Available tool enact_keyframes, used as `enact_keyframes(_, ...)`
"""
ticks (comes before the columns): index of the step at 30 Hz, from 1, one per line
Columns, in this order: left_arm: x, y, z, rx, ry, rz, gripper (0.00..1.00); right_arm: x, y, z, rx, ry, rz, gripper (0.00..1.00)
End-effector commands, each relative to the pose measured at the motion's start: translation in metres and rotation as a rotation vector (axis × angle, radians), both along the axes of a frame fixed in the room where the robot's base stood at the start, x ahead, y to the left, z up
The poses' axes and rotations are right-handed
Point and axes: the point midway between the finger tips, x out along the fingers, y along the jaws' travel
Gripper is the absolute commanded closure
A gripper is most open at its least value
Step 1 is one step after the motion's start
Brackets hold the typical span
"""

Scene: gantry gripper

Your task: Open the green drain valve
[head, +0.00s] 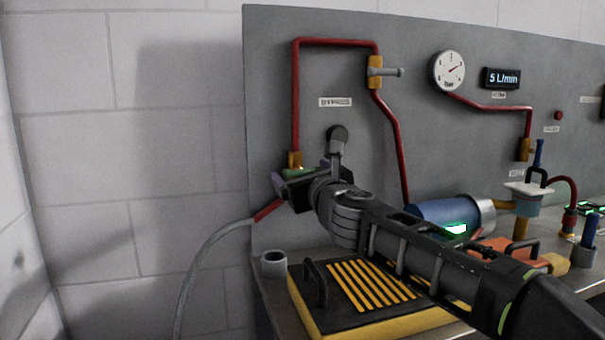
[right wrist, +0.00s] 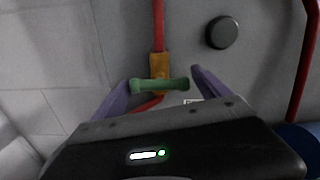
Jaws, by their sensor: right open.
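The green drain valve handle (right wrist: 160,85) lies crosswise to its brass valve body (right wrist: 158,63) on a red pipe in the right wrist view. In the head view only a sliver of the green handle (head: 297,172) shows below the brass body (head: 295,159); my gripper hides the rest. My right gripper (right wrist: 163,78) is open, with one purple finger on each side of the handle's ends. It also shows at the valve in the head view (head: 298,182). I cannot tell whether the fingers touch the handle. My left gripper is not in view.
A grey hose (head: 205,258) hangs below the valve. A second valve with a grey handle (head: 386,72) sits higher on the panel.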

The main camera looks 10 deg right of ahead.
Motion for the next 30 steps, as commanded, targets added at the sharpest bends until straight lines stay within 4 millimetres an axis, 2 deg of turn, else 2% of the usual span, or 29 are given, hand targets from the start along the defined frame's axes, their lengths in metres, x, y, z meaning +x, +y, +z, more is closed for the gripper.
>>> enact_keyframes(4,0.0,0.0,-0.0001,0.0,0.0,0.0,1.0,-0.0003,0.0,0.0,0.0,0.0,0.0,0.14)
enact_keyframes(21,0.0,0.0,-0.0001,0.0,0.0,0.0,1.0,-0.0005,0.0002,0.0001,0.001,0.0,0.0,0.6)
enact_keyframes(30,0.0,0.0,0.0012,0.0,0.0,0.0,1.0,-0.0005,0.0003,0.0005,-0.019,-0.001,0.0,0.62)
